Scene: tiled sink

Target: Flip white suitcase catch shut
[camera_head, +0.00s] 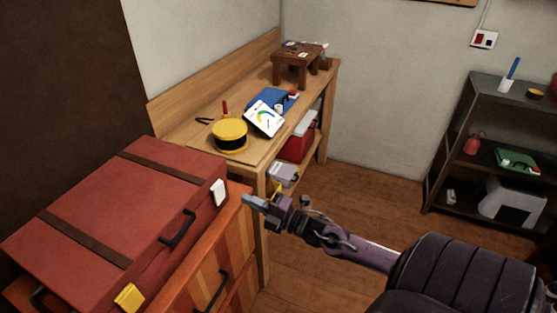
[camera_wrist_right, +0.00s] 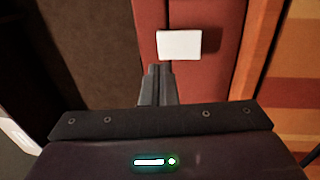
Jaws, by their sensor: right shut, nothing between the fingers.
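The red suitcase (camera_head: 118,205) lies closed-looking on a striped orange cabinet, with two brown straps across its lid. The white catch (camera_head: 218,192) is a small plate at the far end of its front side; I cannot tell if it is latched. It also shows in the right wrist view (camera_wrist_right: 179,44), just beyond my fingertips. A yellow catch (camera_head: 129,297) is at the near end. My right gripper (camera_head: 250,200) is shut and empty, a short way to the right of the white catch, apart from it in the head view. My left gripper is not in view.
The cabinet (camera_head: 190,290) has a dark handle. Behind it, a wooden workbench (camera_head: 178,140) holds a yellow round tin (camera_head: 230,135) and papers. A dark shelf (camera_head: 440,165) stands at the right. The floor between is clear.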

